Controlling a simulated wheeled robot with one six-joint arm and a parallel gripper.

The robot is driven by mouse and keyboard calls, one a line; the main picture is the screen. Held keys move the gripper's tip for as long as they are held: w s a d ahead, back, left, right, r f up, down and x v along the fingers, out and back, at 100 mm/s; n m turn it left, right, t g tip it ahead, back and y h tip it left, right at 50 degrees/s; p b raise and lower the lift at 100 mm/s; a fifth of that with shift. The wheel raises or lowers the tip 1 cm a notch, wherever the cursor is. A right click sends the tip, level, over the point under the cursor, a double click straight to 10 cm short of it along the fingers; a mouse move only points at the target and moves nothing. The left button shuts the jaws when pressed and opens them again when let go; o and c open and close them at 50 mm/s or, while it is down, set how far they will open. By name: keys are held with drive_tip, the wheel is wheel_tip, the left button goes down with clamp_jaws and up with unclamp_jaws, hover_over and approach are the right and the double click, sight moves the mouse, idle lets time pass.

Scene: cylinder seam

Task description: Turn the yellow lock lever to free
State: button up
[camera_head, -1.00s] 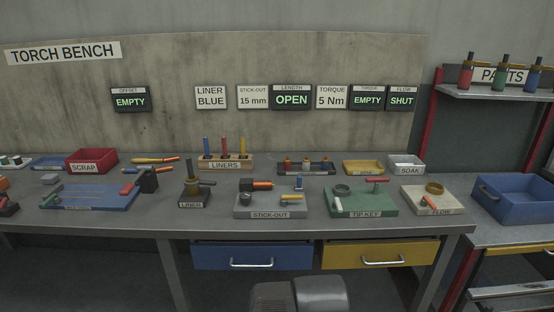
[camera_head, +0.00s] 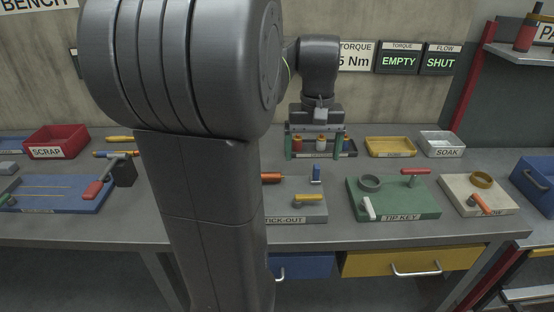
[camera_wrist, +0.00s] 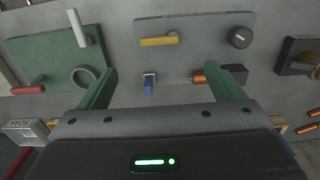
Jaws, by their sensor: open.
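The yellow lock lever (camera_head: 308,198) lies on the grey STICK-OUT plate (camera_head: 305,215), its bar pointing sideways from a round pivot. It also shows in the wrist view (camera_wrist: 158,41), ahead of my fingertips. My gripper (camera_head: 314,148) points down over the back of the bench, behind the plate, in front of a tray. Its green fingers (camera_wrist: 160,72) are wide apart with nothing gripped. A blue upright piece (camera_wrist: 149,84) and an orange-tipped torch part (camera_wrist: 200,79) show between or near the fingers. The lever is clear of the fingers. My arm hides the plate's left part in the head view.
The green TIP KEY plate (camera_head: 400,208), with a ring, a white peg and a red-handled key, stands right of the STICK-OUT plate. A FLOW plate (camera_head: 500,199) is farther right. A yellow tray (camera_head: 390,153) and SOAK tray (camera_head: 441,151) stand behind. Bare bench lies before these trays.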

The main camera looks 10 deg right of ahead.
sight(309, 195)
drive_tip(key=f, duration=1.3)
drive_tip(key=shift+w+d+f, duration=0.15)
drive_tip(key=shift+w+d, duration=0.05)
drive_tip(key=shift+w, duration=0.15)
drive_tip(key=c, duration=1)
